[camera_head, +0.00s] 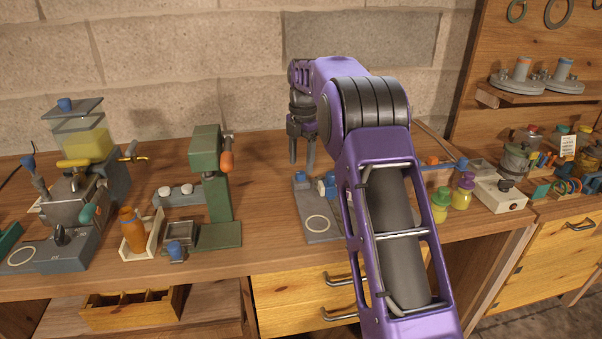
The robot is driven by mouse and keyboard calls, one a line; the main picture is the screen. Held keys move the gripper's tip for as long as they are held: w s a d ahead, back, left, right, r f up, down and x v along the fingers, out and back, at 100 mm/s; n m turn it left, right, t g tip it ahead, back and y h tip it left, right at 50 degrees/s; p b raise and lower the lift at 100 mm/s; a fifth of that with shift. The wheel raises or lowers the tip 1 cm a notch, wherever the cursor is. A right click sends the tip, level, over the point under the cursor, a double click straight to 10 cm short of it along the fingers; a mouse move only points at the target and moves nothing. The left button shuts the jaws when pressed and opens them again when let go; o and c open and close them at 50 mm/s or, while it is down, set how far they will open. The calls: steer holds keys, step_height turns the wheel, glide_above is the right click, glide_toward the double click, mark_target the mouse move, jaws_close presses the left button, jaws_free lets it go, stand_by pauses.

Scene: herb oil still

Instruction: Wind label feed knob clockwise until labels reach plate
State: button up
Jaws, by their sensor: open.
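A low grey device (312,235) with a pale ring marked on its base stands on the bench at the middle. A white and blue round part (327,187) and a small orange part sit on its back half. My arm hides its right side. I cannot tell which part is the label feed knob, and no labels can be made out. My gripper (302,162) is open and empty, fingers pointing down. In the picture its fingertips are just above the back of the grey device. They appear apart from it.
A green press (210,185) and an orange bottle (133,230) in a tray stand left. A still with a yellow tank (82,140) is farther left. Green and purple jars (461,192) and a white box (499,196) stand right of my arm. A brick wall closes the back.

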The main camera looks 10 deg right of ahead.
mark_target(301, 172)
steer(key=shift+f, duration=1.5)
steer(key=shift+c, duration=0.3)
jaws_close()
